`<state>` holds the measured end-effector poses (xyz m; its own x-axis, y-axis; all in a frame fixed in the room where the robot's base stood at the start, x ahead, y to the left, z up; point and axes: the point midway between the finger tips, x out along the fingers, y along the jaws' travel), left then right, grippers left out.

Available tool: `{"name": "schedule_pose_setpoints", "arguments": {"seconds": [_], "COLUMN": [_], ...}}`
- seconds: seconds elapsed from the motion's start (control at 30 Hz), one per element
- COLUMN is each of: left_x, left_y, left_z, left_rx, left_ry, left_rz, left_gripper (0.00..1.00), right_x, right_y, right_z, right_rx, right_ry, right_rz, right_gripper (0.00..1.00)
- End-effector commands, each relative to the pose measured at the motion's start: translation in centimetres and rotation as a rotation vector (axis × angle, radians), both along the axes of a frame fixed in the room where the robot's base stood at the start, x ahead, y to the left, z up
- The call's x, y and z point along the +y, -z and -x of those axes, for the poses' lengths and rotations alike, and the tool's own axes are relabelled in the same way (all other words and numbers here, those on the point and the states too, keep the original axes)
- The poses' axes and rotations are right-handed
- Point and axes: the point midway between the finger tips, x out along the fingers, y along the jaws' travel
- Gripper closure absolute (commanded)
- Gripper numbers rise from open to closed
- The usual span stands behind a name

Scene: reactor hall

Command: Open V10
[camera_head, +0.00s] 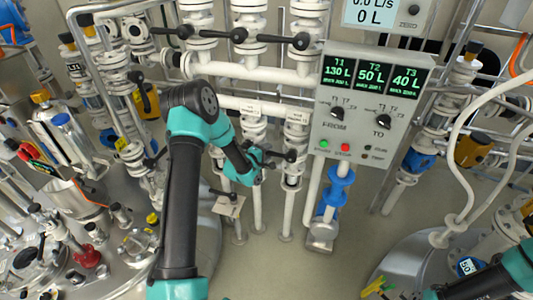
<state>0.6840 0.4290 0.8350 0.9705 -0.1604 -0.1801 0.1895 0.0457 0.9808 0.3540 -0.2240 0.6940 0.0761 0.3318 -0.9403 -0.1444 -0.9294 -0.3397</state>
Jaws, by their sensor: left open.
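My left gripper (263,158), teal and dark, is open at a black valve lever (281,155) in the middle of the view. The lever sits on a white vertical pipe valve (295,148) and its left end is close to the fingers. I cannot tell whether they touch it. Another white valve (254,130) stands just left of it, partly behind my arm. Small white tags (297,117) hang above these valves, too small to read, so I cannot tell which valve is V10.
A grey control panel (367,105) shows T1 130 L, T2 50 L and T3 40 L. Several black-levered valves (238,35) line the pipes above. A blue-fitted pipe (336,190) stands right of the lever. Crowded vessel tops fill the left. The floor (270,265) below is clear.

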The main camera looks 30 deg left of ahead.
Motion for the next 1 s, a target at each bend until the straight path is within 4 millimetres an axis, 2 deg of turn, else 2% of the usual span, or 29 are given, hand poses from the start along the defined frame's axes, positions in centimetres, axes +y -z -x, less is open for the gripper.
{"name": "schedule_pose_setpoints", "arguments": {"seconds": [0.2,0.7,1.0], "left_x": [-0.01,0.00,0.05], "left_y": [0.00,-0.01,0.02], "left_z": [0.02,0.04,0.08], "left_rx": [0.000,0.000,0.000], "left_ry": [0.000,0.000,0.000], "left_rz": [0.000,0.000,0.002], "left_gripper": [0.53,1.00,1.00], "right_x": [0.00,0.00,0.00], "right_y": [0.00,0.00,0.00], "right_z": [0.00,0.00,0.00], "right_rx": [0.000,0.000,0.000], "right_ry": [0.000,0.000,0.000], "right_rz": [0.000,0.000,0.000], "right_gripper": [1.00,1.00,1.00]}}
